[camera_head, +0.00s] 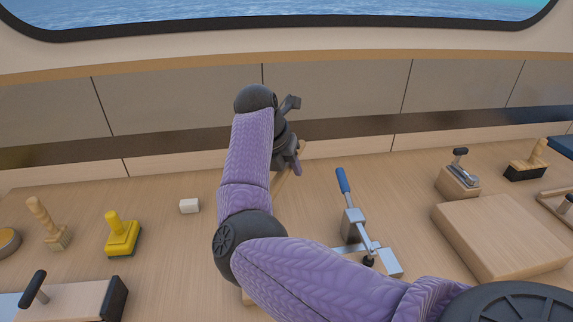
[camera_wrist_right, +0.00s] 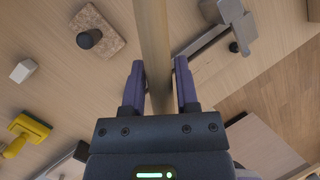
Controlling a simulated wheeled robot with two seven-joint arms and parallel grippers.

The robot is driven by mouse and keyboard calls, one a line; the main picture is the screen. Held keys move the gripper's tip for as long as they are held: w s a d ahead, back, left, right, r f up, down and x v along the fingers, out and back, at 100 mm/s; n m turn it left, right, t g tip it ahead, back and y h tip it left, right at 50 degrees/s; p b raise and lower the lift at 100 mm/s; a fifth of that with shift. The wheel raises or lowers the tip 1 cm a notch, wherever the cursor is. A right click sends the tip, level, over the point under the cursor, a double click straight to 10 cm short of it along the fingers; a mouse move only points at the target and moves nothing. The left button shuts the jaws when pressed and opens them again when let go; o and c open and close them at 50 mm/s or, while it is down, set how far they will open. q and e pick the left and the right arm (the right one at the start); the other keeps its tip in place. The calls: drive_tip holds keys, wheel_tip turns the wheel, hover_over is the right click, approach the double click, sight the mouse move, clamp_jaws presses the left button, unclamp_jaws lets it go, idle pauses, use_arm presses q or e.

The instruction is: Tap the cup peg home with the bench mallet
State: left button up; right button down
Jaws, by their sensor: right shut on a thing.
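My right gripper (camera_wrist_right: 159,72) is shut on a long pale wooden bar, probably the mallet handle (camera_wrist_right: 154,40); no mallet head is visible. In the head view my right gripper (camera_head: 294,164) is partly hidden by its own arm, with a bit of pale wood (camera_head: 279,184) beside it. In the wrist view a dark round peg (camera_wrist_right: 89,39) stands on a speckled brown block (camera_wrist_right: 101,30), left of the bar and apart from it; I cannot tell whether it is the cup peg. The arm hides that block in the head view. My left gripper is out of view.
A blue-handled toggle clamp (camera_head: 352,218) stands right of my arm. A wooden board (camera_head: 500,236) lies farther right. A small pale block (camera_head: 189,206), a yellow brush (camera_head: 122,232) and a wooden-handled brush (camera_head: 48,222) stand left. The back wall closes the bench.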

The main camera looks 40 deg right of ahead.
drive_tip(key=shift+f+b, duration=1.8)
drive_tip(key=shift+f, duration=1.25)
wheel_tip(320, 180, up, 5)
drive_tip(key=p, duration=0.4)
drive_tip(key=shift+r, duration=0.2)
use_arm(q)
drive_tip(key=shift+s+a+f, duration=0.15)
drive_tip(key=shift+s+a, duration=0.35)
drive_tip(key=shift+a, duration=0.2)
use_arm(e)
drive_tip(key=shift+f, duration=0.2)
